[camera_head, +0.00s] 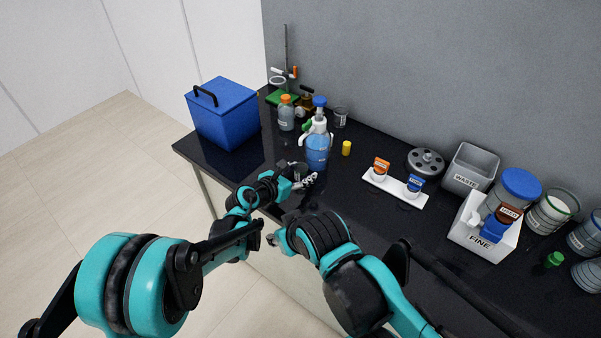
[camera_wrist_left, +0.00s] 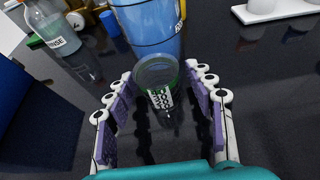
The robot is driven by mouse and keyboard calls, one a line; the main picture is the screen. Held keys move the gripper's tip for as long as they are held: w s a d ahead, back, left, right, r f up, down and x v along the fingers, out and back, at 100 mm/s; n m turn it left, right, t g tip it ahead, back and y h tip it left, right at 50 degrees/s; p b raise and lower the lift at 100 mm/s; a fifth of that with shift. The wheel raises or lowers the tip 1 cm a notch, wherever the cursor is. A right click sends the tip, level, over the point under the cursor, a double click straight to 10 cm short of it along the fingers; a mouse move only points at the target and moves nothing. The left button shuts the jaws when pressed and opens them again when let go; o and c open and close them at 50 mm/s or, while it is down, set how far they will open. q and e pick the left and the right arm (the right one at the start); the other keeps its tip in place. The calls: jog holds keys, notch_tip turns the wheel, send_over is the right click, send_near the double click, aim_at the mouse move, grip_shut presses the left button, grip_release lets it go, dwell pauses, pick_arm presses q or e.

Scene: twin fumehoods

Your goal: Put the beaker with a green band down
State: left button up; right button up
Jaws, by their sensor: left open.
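The beaker with a green band (camera_wrist_left: 155,73) is small, clear glass with a printed label, seen from above in the left wrist view. It appears to stand on the black bench, just in front of the blue wash bottle (camera_head: 317,150). My left gripper (camera_head: 308,181) is open, its fingers on either side of the beaker with visible gaps. The wash bottle also shows in the left wrist view (camera_wrist_left: 148,28). In the head view the gripper hides most of the beaker. My right gripper (camera_head: 273,239) is low near the bench's front edge; its jaws are too small to read.
A blue box (camera_head: 224,112) stands at the left end. An orange-capped bottle (camera_head: 286,113) is behind the left gripper. A yellow cylinder (camera_head: 346,148) and a white holder with two jars (camera_head: 394,188) stand to the right. A grey waste bin (camera_head: 470,166) is farther right.

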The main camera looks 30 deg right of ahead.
pick_arm(q)
jog(key=shift+r, duration=0.2)
jog(key=p+v, duration=0.3)
jog(key=v, duration=0.7)
jog(key=shift+a+r, duration=0.15)
jog(key=shift+a, duration=0.2)
jog(key=shift+s+a+r, duration=0.15)
jog(key=shift+s+a, duration=0.15)
jog(key=shift+a, duration=0.2)
